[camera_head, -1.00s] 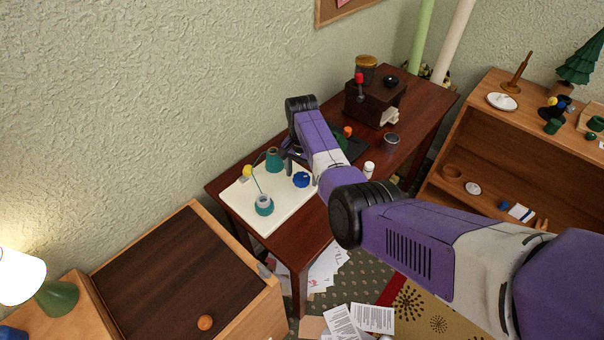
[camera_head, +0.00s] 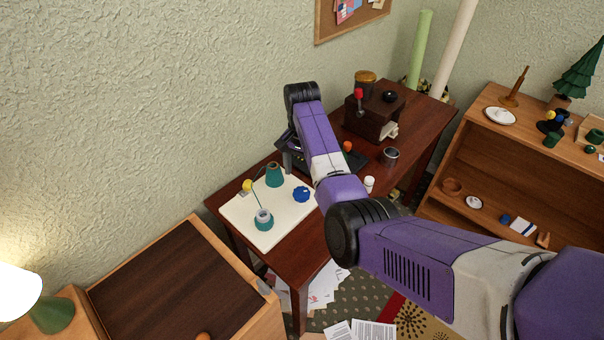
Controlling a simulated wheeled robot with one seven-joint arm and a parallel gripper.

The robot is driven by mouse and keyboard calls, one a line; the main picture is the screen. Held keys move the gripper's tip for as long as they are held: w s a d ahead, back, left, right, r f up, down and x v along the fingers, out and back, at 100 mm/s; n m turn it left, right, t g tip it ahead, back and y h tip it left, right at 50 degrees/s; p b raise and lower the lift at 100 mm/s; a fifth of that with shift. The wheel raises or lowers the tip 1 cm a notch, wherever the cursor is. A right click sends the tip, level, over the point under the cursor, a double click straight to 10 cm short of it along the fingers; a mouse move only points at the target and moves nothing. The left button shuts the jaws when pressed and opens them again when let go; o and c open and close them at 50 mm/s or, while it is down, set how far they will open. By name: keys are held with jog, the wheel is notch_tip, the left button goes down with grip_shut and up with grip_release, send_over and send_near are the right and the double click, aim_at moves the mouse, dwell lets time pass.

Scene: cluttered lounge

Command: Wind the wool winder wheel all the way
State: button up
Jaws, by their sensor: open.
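A white board (camera_head: 240,212) lies on the near left of the wooden table, and I take the set on it to be the wool winder. It carries a blue knobbed wheel (camera_head: 301,194), a teal cone (camera_head: 275,175), a teal spool with a pale top (camera_head: 264,221) and a yellow ball (camera_head: 247,186) by a thin dark rod. My gripper (camera_head: 288,160) is open above the back edge of the board, behind and right of the cone and apart from the wheel. My wrist partly hides it, and its fingertips are small and dark.
Right of my arm, the table (camera_head: 420,120) holds a brown box with a red-knobbed lever (camera_head: 375,115), a metal cup (camera_head: 390,156) and a white bottle (camera_head: 369,184). A dark-topped cabinet (camera_head: 180,285) stands at front left. A shelf unit (camera_head: 500,165) is at right. The wall is close behind.

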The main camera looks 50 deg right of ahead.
aim_at(301, 191)
jog(key=shift+w+a, duration=0.1)
jog(key=shift+a, duration=0.15)
jog(key=shift+n, duration=0.9)
jog(key=n, duration=0.3)
jog(key=shift+a+n, duration=0.1)
jog(key=shift+n, duration=0.3)
jog(key=n, duration=0.4)
jog(key=shift+n, duration=0.3)
jog(key=n, duration=0.6)
jog(key=shift+r+n, duration=0.1)
jog(key=shift+n, duration=0.2)
jog(key=n, duration=0.5)
jog(key=shift+f+n, duration=0.4)
jog(key=shift+f, duration=3.5)
